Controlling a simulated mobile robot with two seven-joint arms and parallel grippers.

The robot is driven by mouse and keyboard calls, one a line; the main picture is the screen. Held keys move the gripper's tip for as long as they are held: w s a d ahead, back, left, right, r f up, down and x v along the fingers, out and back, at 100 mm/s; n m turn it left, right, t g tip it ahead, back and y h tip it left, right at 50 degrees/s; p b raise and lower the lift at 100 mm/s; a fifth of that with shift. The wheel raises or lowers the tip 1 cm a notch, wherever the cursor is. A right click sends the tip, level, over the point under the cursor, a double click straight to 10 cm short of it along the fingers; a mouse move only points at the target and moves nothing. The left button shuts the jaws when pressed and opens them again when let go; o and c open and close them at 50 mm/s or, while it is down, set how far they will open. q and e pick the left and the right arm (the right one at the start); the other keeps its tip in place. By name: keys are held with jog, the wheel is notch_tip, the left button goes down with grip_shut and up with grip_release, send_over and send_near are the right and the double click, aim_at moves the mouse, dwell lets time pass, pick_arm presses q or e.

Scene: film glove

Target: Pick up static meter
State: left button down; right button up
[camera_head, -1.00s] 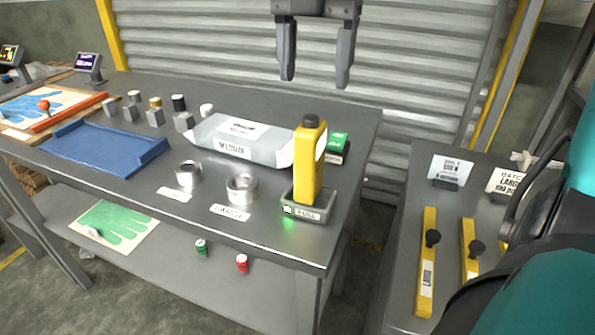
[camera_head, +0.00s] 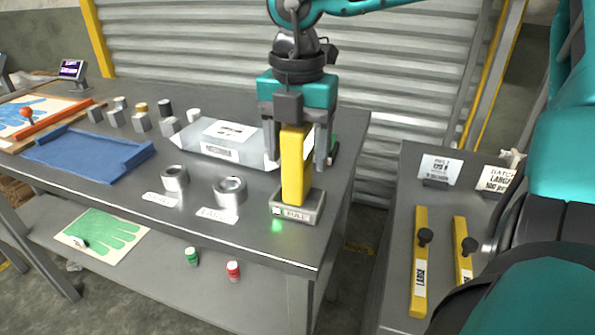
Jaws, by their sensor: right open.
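The static meter (camera_head: 293,180) is a yellow upright handheld block standing in a grey dock (camera_head: 297,208) at the table's front right corner. The dock carries a label reading "FULL" and a green light glows at its front. My right gripper (camera_head: 296,165) points down around the upper part of the meter. Its fingers are apart, one on each side, and it hides the meter's dark top. I cannot tell whether a finger touches the meter. My left gripper is not in view.
A clear labelled pack (camera_head: 217,153) lies just left of the gripper. Metal rings (camera_head: 230,191) stand left of the dock. A blue tray (camera_head: 85,152) is further left. A side table (camera_head: 395,250) with yellow bars stands right, across a gap.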

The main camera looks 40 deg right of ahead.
jog(key=shift+c, duration=0.2)
jog(key=c, duration=0.6)
grip_shut()
